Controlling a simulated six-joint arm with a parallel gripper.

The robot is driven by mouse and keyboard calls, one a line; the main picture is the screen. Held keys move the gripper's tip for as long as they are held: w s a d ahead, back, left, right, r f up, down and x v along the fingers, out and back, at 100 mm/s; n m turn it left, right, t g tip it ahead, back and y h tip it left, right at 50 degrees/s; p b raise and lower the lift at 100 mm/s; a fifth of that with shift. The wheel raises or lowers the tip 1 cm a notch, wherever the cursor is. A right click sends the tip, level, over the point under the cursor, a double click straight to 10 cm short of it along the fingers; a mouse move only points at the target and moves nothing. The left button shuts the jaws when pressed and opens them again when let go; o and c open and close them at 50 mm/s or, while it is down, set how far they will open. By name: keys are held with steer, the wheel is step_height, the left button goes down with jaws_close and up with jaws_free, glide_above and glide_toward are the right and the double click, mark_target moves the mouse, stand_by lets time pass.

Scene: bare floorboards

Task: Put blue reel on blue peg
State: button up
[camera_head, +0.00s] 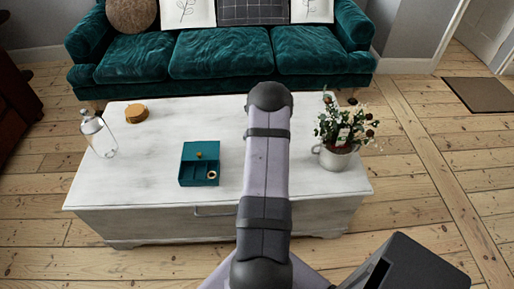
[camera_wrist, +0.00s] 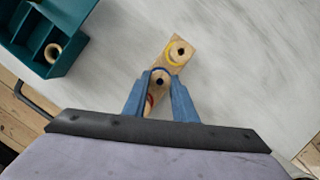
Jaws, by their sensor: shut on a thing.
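A narrow wooden peg board (camera_wrist: 173,61) lies on the white chest top in the wrist view, with yellow, blue and red curved marks. My gripper (camera_wrist: 160,84) is over its middle, the blue-grey fingers shut on a small wooden reel with a dark centre, which I take as the blue reel (camera_wrist: 160,77). A blue arc shows at its far edge. The blue peg is not clearly visible beneath it. I cannot tell whether the reel is around the peg or above it. A dark-centred round piece (camera_wrist: 180,51) is at the yellow mark. My arm hides the board in the head view.
A teal compartment box (camera_head: 200,163) with a pale reel (camera_head: 212,174) inside stands left of my arm on the chest (camera_head: 130,183). A glass bottle (camera_head: 98,135) and a round yellow-brown box (camera_head: 137,113) are further left. A potted plant (camera_head: 336,158) stands at right.

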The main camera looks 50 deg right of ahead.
steer(key=shift+f, duration=0.4)
stand_by(0.3)
steer(key=o, duration=1.1)
steer(key=shift+r, duration=0.15)
step_height(320, 180, up, 7)
steer(key=p, duration=0.6)
steer(key=shift+p, duration=0.3)
